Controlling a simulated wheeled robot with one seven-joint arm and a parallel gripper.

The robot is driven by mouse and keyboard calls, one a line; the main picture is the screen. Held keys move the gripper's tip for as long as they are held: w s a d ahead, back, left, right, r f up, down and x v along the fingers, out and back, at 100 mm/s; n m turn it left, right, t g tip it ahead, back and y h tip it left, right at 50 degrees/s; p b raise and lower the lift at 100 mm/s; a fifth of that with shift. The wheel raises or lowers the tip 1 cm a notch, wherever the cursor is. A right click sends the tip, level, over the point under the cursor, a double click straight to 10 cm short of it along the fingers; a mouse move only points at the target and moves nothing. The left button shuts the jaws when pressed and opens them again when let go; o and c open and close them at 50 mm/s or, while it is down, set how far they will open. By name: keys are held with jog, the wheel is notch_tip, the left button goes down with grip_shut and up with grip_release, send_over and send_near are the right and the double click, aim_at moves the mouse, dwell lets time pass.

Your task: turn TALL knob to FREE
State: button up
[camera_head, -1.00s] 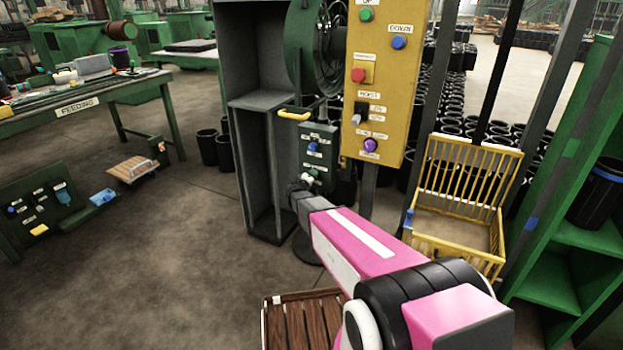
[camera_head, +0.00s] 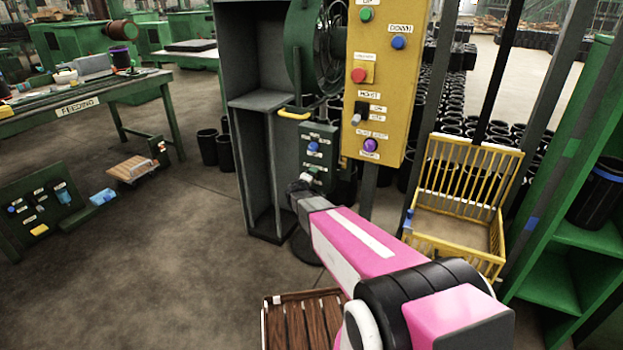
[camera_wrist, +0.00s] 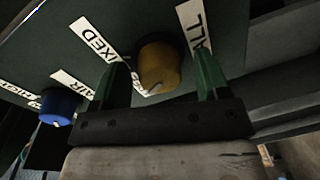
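The TALL knob (camera_wrist: 160,64) is a round yellow knob on a dark green panel (camera_wrist: 150,15) in the wrist view. A label reading "ALL", its first letter cut off, is to its right, and a "FIXED" label to its left. A small pale mark shows at the knob's lower edge. I see no FREE label. My gripper (camera_wrist: 162,72) is open, with one green finger on each side of the knob and gaps between. In the head view my wrist reaches the small green control box (camera_head: 322,133); the fingers and the yellow knob cannot be made out there.
A blue knob (camera_wrist: 60,106) with a label reading "AIR" is left of my gripper. A yellow panel (camera_head: 383,80) with several buttons hangs just above and right of the green box. A grey cabinet (camera_head: 262,100) stands left. A yellow basket (camera_head: 465,190) stands right.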

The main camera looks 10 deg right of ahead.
jog(key=shift+s, duration=0.1)
jog(key=v, duration=1)
jog(key=shift+s+a, duration=0.2)
jog(key=shift+s, duration=0.05)
jog(key=shift+r, duration=0.1)
jog(key=s+d+m+g, duration=0.7)
jog(key=s+d+g, duration=0.35)
jog(key=s, duration=0.45)
jog(key=s+a+r+m+g+y, duration=0.1)
jog(key=s+a+g+y, duration=0.2)
jog(key=s+y, duration=0.6)
jog(key=s+a, duration=0.1)
jog(key=s, duration=0.3)
jog(key=shift+s+a+g+y, duration=0.3)
jog(key=shift+s+g, duration=0.05)
